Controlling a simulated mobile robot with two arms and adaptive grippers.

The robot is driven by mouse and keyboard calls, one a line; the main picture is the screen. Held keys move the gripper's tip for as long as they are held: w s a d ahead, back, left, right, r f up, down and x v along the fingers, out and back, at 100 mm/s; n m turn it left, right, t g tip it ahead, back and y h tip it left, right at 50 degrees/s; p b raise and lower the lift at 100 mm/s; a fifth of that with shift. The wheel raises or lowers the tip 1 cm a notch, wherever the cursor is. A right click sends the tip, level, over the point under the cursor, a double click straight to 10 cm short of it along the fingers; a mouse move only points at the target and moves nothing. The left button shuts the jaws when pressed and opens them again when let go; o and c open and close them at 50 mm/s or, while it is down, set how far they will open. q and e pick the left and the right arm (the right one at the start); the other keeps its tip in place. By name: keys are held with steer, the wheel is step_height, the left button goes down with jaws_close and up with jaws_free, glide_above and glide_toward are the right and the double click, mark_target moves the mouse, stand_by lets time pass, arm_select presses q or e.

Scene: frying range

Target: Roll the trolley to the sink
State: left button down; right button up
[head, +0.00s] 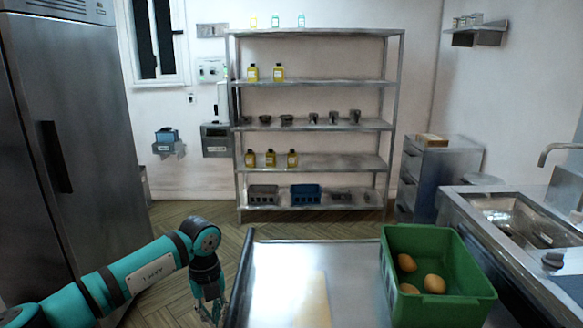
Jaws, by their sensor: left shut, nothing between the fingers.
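The trolley (270,265) stands right in front of me, with a shiny metal top and a dark bar or edge along its left side. My left gripper (212,308) points down just left of that side. It is shut with nothing in it, and I cannot tell whether it touches the trolley. The sink (515,222) is a metal basin set in the counter at the right, with a curved tap (560,150). My right gripper is out of view.
A green crate (440,311) with several round brownish items is at the trolley's right side, near the counter. A tall steel fridge (75,120) stands at left. A metal shelf rack (315,128) and a drawer cabinet (440,165) stand behind. Wood floor shows between fridge and rack.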

arm_select(q)
steer(key=d, duration=0.4)
steer(key=shift+f, duration=0.1)
steer(key=shift+a, duration=0.85)
step_height(320, 180, up, 11)
steer(key=p, duration=0.6)
glide_above(230, 315)
steer(key=w+a, duration=0.3)
steer(key=shift+d, duration=0.2)
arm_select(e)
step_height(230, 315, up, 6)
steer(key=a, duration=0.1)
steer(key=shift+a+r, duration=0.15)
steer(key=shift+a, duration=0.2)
